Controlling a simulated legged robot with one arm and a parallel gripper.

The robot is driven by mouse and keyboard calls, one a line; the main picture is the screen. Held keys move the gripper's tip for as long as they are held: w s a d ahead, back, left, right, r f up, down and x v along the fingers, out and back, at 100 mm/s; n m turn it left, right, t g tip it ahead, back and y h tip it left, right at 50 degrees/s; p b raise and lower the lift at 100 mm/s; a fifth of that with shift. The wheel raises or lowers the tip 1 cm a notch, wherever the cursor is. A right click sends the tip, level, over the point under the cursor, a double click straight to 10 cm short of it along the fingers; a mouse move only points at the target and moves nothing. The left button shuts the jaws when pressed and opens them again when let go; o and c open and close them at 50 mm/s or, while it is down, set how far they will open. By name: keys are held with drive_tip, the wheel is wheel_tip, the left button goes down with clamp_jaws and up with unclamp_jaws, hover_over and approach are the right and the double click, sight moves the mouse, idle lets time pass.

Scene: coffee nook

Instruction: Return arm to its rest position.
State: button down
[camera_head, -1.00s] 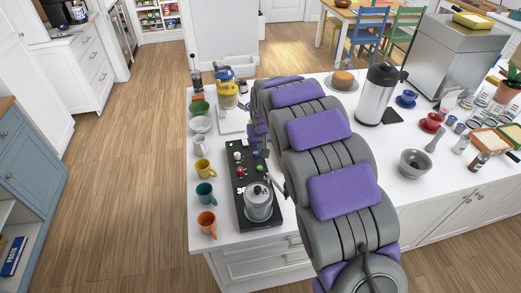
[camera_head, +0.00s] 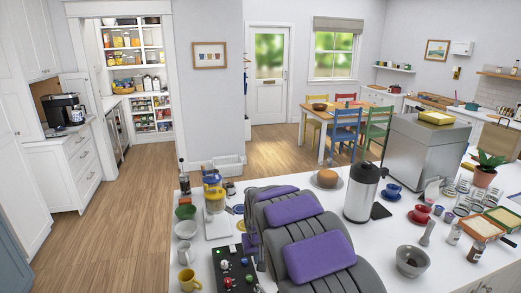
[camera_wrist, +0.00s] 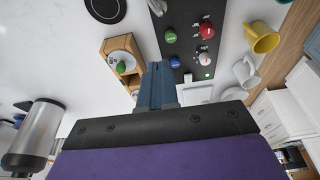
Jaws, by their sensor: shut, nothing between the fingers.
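My gripper (camera_wrist: 157,88) shows in the wrist view as blue-grey fingers, shut with nothing between them. It is over the counter, next to the black board (camera_wrist: 187,68) with red, green and blue knobs. My grey and purple arm reaches over the counter in the head view and hides the gripper there. The black board (camera_head: 224,265) shows partly at the bottom of the head view, left of my arm.
A steel airpot (camera_head: 362,192) stands right of my arm, by a cake (camera_head: 327,179) on a stand. A yellow mug (camera_head: 188,281) and bowls line the counter's left edge. A grey bowl (camera_head: 412,261) stands right. Wooden floor (camera_head: 120,230) is clear at left.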

drive_tip(key=s+d+r+m+g+b, duration=0.1)
drive_tip(key=s+d+r, duration=0.2)
drive_tip(key=s+d, duration=0.45)
drive_tip(key=s+d+r+m+g+b, duration=0.1)
drive_tip(key=s+d+r, duration=0.25)
drive_tip(key=s, duration=0.75)
drive_tip(key=s+d+f+g+b, duration=0.1)
drive_tip(key=s+d, duration=0.1)
drive_tip(key=s, duration=1.1)
drive_tip(key=s+d+f+g+b, duration=0.1)
drive_tip(key=s+d, duration=0.1)
drive_tip(key=s, duration=1.1)
drive_tip(key=shift+d+f+m+g+h, duration=0.2)
drive_tip(key=shift+d+m+g+h, duration=0.1)
drive_tip(key=shift+m+g, duration=0.1)
drive_tip(key=shift+w+a, duration=0.1)
